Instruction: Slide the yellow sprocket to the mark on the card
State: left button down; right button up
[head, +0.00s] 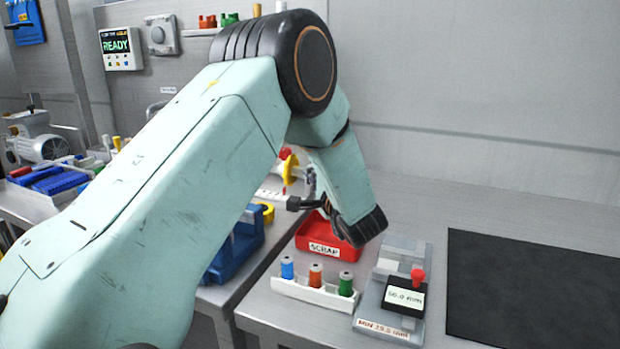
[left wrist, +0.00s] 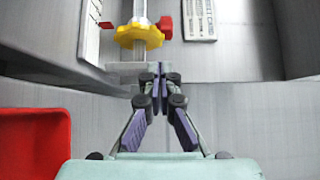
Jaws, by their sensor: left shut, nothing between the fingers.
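The yellow sprocket (head: 290,168) shows edge-on in the head view, partly behind my left arm. In the left wrist view the yellow sprocket (left wrist: 138,37) sits around a pale metal rod (left wrist: 140,10), with a red knob (left wrist: 165,27) at its right. My left gripper (head: 306,188) is shut and empty. In the left wrist view its fingertips (left wrist: 158,74) point at the rod's near end, short of the sprocket and apart from it. A white card with tick marks (left wrist: 90,28) lies left of the rod; I cannot make out which mark is meant. My right gripper is out of view.
A red scrap bin (head: 328,252) stands below my left wrist. In front are a white rack (head: 313,293) with several coloured spools and a grey block (head: 388,328) with a small display. A black mat (head: 535,285) lies at right, bare. A blue vise-like fixture (head: 232,252) is at left.

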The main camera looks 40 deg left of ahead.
aim_at(290, 161)
pick_arm(q)
jog(key=b+x, duration=0.1)
jog(key=x, duration=0.6)
jog(key=shift+w+a+b, duration=0.15)
jog(key=shift+a+b, duration=0.15)
jog(key=shift+a, duration=0.15)
jog(key=p, duration=0.1)
jog(key=a+p, duration=0.1)
jog(key=shift+s+a+r+p, duration=0.15)
jog(key=shift+s+p, duration=0.1)
jog(key=shift+p, duration=0.15)
jog(key=shift+a+p, duration=0.25)
jog(key=shift+p, duration=0.05)
jog(key=shift+s, duration=0.1)
